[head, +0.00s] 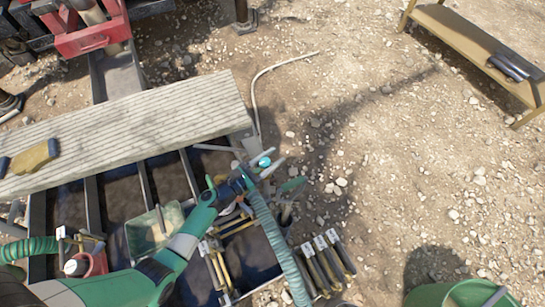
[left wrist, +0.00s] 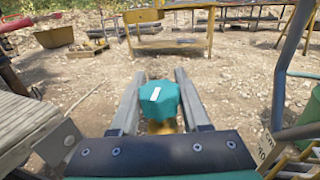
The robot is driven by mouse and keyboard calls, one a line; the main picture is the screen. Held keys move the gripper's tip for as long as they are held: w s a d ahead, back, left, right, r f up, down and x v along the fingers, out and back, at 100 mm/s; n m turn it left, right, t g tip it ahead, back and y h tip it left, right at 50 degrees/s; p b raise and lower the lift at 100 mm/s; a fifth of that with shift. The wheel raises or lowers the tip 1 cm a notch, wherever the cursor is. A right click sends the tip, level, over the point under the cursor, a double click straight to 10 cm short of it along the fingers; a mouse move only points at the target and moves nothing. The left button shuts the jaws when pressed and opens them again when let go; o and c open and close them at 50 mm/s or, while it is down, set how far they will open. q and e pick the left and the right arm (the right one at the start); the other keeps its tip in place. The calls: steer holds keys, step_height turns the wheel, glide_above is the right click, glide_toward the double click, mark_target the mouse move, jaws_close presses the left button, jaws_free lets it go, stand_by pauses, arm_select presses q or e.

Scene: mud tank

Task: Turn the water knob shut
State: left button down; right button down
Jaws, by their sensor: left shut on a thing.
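The water knob is a small teal knob (head: 264,161) with a white mark on its top, near the right end of the grey board. In the left wrist view the knob (left wrist: 158,99) sits between the two grey fingers on a brass-coloured stem. My left gripper (head: 267,167) comes in from the left over the tank and is shut on the knob, with one finger on each side; it also shows in the left wrist view (left wrist: 158,82). The knob's underside is mostly hidden. My right gripper is not in view.
A ribbed grey board (head: 130,130) lies across the tank's frame. A pale hose (head: 254,90) runs over the gravel beyond the knob. Several dark-handled tools (head: 327,260) lie at the tank's right edge. A green bucket (head: 455,293) stands at bottom right. Open gravel lies to the right.

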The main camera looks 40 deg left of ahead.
arm_select(q)
steer(key=shift+s+d+m+g+h, duration=0.1)
steer(key=shift+d+m+g+h, duration=0.15)
steer(key=shift+m+h, duration=0.7)
steer(key=shift+d+m+g+h, duration=0.15)
steer(key=shift+m+g+h, duration=0.3)
steer(key=shift+h, duration=0.9)
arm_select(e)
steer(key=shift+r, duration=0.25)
arm_select(q)
steer(key=shift+c, duration=1.9)
jaws_free()
steer(key=shift+p, duration=0.3)
